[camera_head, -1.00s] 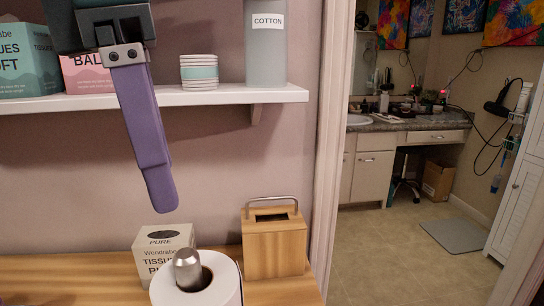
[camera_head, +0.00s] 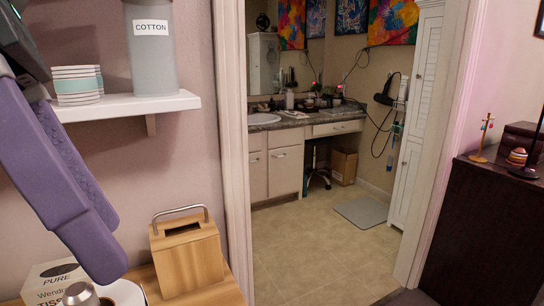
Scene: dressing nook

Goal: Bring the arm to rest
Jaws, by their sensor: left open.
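My left gripper (camera_head: 106,246) is at the left edge of the head view, with its long purple fingers pointing down and to the right. The two fingers are apart and nothing shows between them. The fingers hang in front of the wall and partly cover the left end of the shelf. My right gripper is out of view.
A white shelf (camera_head: 178,105) holds a grey cotton canister (camera_head: 152,62) and stacked striped cups (camera_head: 76,86). A toilet roll (camera_head: 124,293) and a tissue carton (camera_head: 50,281) stand below on the wooden counter. A doorway opens onto clear floor (camera_head: 300,260); a dark dresser (camera_head: 487,225) stands at right.

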